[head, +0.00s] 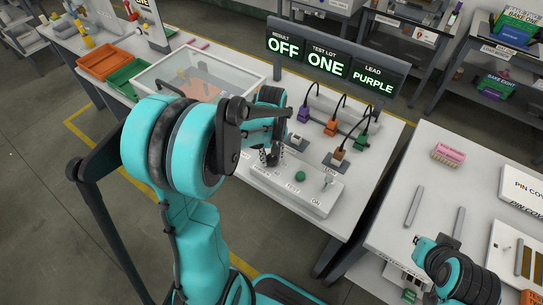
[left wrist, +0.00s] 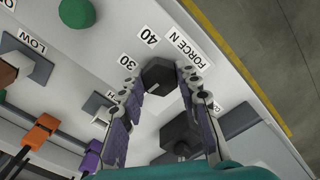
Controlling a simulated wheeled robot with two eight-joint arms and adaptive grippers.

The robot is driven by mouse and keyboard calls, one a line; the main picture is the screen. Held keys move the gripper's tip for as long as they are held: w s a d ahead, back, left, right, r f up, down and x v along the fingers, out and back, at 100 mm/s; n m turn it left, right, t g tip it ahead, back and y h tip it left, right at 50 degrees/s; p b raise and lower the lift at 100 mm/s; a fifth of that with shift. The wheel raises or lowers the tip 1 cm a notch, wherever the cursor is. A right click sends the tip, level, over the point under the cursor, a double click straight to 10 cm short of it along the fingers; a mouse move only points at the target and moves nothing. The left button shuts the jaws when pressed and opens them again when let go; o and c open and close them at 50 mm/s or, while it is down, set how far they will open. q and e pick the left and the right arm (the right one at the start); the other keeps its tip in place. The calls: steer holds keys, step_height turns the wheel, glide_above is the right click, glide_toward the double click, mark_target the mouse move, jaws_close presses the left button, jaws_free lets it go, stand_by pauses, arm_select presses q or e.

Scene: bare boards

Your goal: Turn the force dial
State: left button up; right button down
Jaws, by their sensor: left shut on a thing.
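The force dial (left wrist: 160,76) is a dark faceted knob on a pale panel. The labels 30, 40 and FORCE N stand around it in the left wrist view. My left gripper (head: 270,157) points down over the panel (head: 322,196) in the head view, and its fingers cover the dial there. In the left wrist view its two fingers stand on either side of the dial and are shut on it. My right arm (head: 452,272) shows at the lower right, away from the panel; its fingers cannot be made out.
A green button (head: 300,176) and a switch (head: 329,178) marked ON sit on the same panel. Purple, orange and green plugs with black cables stand behind. A display (head: 326,62) reads OFF, ONE, PURPLE. A clear-lidded box (head: 205,72) lies left. A second table is at right.

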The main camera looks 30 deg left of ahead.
mark_target(271, 159)
arm_select(q)
steer(key=m, duration=0.5)
steer(key=shift+m, duration=0.4)
steer(key=m, duration=0.4)
steer(key=shift+s+m, duration=0.1)
steer(key=shift+m, duration=0.3)
steer(key=o, duration=1.1)
steer(key=shift+r, duration=0.1)
step_height(271, 159, up, 12)
steer(key=shift+f, duration=0.1)
